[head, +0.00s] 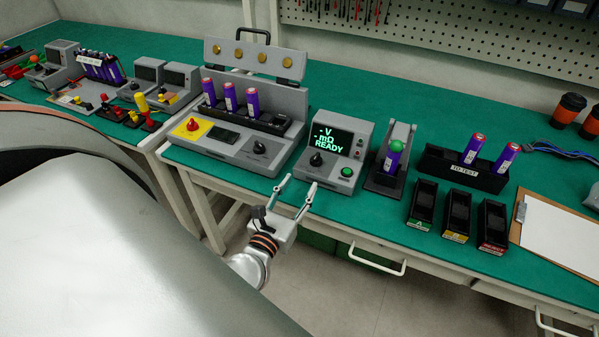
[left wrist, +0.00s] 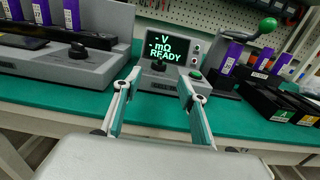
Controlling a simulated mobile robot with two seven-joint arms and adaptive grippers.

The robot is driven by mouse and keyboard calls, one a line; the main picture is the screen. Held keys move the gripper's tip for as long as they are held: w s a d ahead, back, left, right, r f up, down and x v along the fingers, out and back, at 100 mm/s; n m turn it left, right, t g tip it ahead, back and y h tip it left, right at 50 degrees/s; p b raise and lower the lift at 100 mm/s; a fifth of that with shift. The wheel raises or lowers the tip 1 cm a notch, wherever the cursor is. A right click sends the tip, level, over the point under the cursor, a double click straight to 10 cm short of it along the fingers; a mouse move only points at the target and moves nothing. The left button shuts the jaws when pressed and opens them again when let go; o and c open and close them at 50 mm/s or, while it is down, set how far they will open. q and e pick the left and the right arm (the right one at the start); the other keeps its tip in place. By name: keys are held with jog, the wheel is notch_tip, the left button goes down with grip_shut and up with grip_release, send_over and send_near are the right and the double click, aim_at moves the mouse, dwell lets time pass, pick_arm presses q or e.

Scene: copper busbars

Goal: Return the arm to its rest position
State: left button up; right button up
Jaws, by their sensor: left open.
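My left gripper (head: 296,196) is open and empty in front of the bench's front edge, below the grey meter. In the left wrist view its two fingers (left wrist: 158,82) are spread apart with nothing between them, pointing at the meter. The grey meter (head: 334,150) shows "V, mΩ, READY" in green; it also shows in the left wrist view (left wrist: 172,70). No fingertip appears to touch anything. My right gripper is not in view.
A large grey fixture (head: 225,152) holds several purple cells. A single-cell holder (head: 385,178), a "TO TEST" rack (head: 440,163) and three black bins (head: 456,215) stand to the right. A drawer handle (head: 377,262) juts out below the green bench top (head: 360,215).

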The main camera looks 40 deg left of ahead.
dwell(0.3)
pick_arm(q)
jog(key=s+d+f+m+g+h, duration=0.15)
jog(key=d+m+h, duration=0.4)
jog(key=m, duration=0.75)
jog(key=s+d+f+m+t+h, duration=0.1)
jog(key=s+d+f+m+h, duration=0.2)
jog(key=d+m, duration=0.7)
jog(key=s+a+f+m+g+y, duration=0.1)
jog(key=s+f+m+g, duration=0.5)
jog(key=f+m, duration=0.8)
jog(key=s+m, duration=0.3)
jog(key=m, duration=0.3)
jog(key=shift+a, duration=0.15)
jog(key=shift+y, duration=0.25)
